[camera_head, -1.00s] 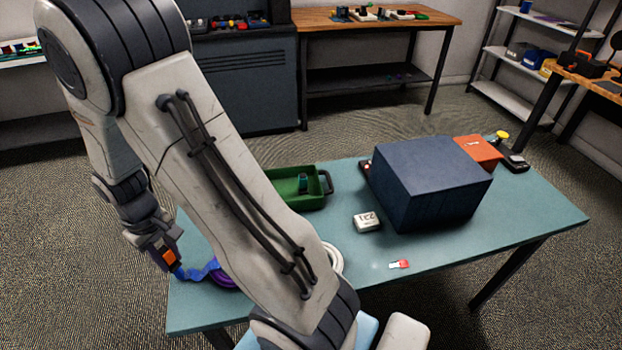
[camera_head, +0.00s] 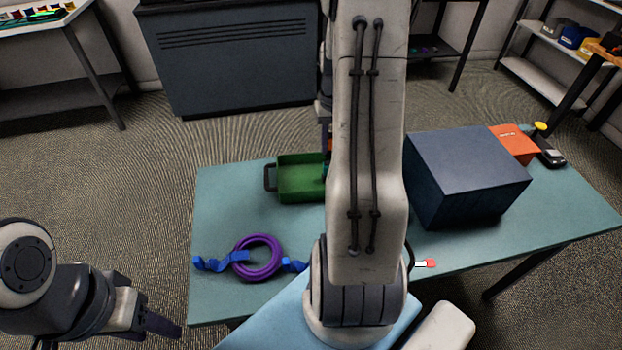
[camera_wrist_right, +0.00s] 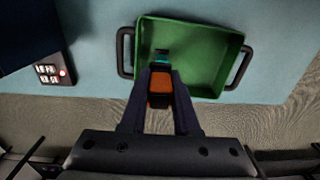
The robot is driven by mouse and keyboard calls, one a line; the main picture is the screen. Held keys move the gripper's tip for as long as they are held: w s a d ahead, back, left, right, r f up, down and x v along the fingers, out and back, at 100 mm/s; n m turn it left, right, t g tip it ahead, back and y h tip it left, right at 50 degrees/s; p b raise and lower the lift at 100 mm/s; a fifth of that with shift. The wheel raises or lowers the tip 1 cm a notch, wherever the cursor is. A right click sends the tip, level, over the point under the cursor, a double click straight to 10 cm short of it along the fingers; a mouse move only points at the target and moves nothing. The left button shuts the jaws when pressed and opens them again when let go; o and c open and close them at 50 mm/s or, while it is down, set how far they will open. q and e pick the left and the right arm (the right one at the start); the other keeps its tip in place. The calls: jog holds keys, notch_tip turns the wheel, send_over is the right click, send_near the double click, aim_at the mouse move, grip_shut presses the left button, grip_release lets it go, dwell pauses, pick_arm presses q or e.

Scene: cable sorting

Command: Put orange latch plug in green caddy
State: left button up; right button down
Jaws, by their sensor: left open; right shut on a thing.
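The green caddy (camera_head: 300,194) sits on the teal table at the back, partly hidden behind my right arm in the head view. It also shows in the right wrist view (camera_wrist_right: 215,62), with a small teal item (camera_wrist_right: 161,56) in it. My right gripper (camera_wrist_right: 162,74) is shut on the orange latch plug (camera_wrist_right: 160,92), which appears over the near part of the caddy. How high it is above the caddy floor, I cannot tell. In the head view a bit of orange shows beside my right arm. My left gripper (camera_head: 150,308) is open and empty at the lower left, off the table's left edge.
A large dark blue box (camera_head: 465,180) stands right of the caddy. A red-and-white item (camera_head: 425,264) lies in front of it. The table left of the caddy is clear.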

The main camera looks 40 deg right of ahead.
jog(key=s+d, duration=0.1)
send_over(296, 182)
notch_tip(296, 182, down, 7)
jog(key=shift+r, duration=0.15)
jog(key=shift+f, duration=2)
jog(key=shift+f, duration=0.15)
jog(key=c, duration=0.7)
grip_release()
jog(key=shift+o, duration=0.2)
